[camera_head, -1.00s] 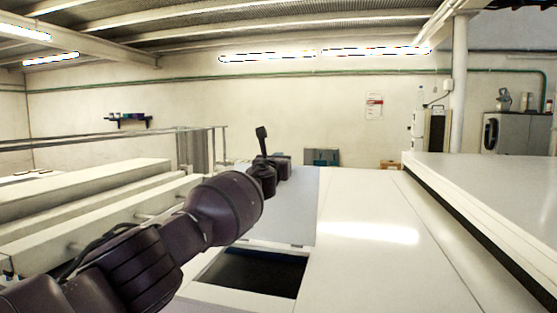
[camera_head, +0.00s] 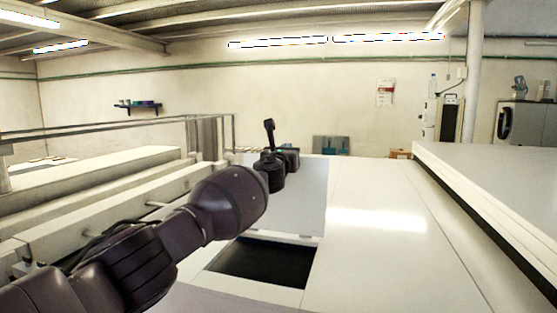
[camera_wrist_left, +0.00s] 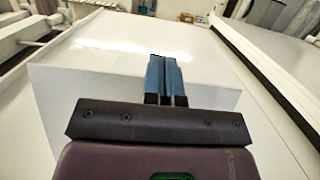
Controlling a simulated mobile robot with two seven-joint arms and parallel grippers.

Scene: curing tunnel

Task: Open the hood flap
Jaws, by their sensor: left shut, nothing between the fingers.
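The hood flap (camera_head: 308,205) is a light grey panel in the head view, on the far side of a dark rectangular opening (camera_head: 262,263) in the white hood top. The opening is uncovered, and the flap appears swung back from it; its exact angle is hard to tell. My left gripper reaches over the flap's left side in the head view, its fingertips hidden there. In the left wrist view its blue fingers (camera_wrist_left: 166,78) are together and empty, in front of a pale panel. I cannot tell whether they touch it. My right gripper is not in view.
The white hood top (camera_head: 385,255) runs clear to the right of the opening. A raised white slab (camera_head: 490,185) borders it on the right. Long pale beams and a metal rail (camera_head: 100,130) stand at left. A teal box (camera_head: 331,145) is at the back.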

